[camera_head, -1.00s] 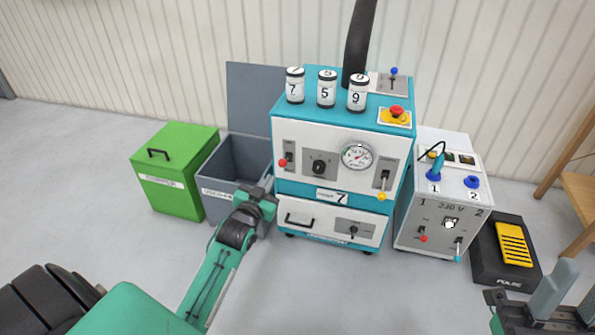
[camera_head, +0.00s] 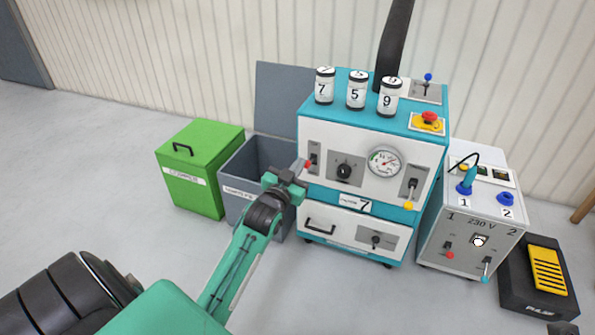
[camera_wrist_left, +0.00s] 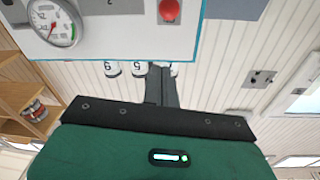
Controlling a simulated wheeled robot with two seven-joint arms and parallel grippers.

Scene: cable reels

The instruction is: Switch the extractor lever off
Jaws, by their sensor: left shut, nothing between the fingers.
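The teal and white machine (camera_head: 330,215) carries several levers, and I cannot read which is named extractor. A red-knobbed lever (camera_head: 308,164) is on its front at the left, knob low on its plate. A yellow-knobbed lever (camera_head: 409,205) is at the front right, knob down. A blue-knobbed lever (camera_head: 428,77) stands up on the top plate. My left gripper (camera_head: 298,168) is shut and empty, with its tips just beside the red knob; contact cannot be told. In the left wrist view the machine appears upside down, with the red knob (camera_wrist_left: 169,10) beyond the shut fingers (camera_wrist_left: 161,85).
A green lidded box (camera_head: 195,190) and an open grey bin (camera_head: 235,180) stand left of the machine. A grey 230 V cabinet (camera_head: 465,235) and a black pedal unit with a yellow pedal (camera_head: 548,270) stand right. Three numbered canisters (camera_head: 356,92) sit on top. Floor in front is clear.

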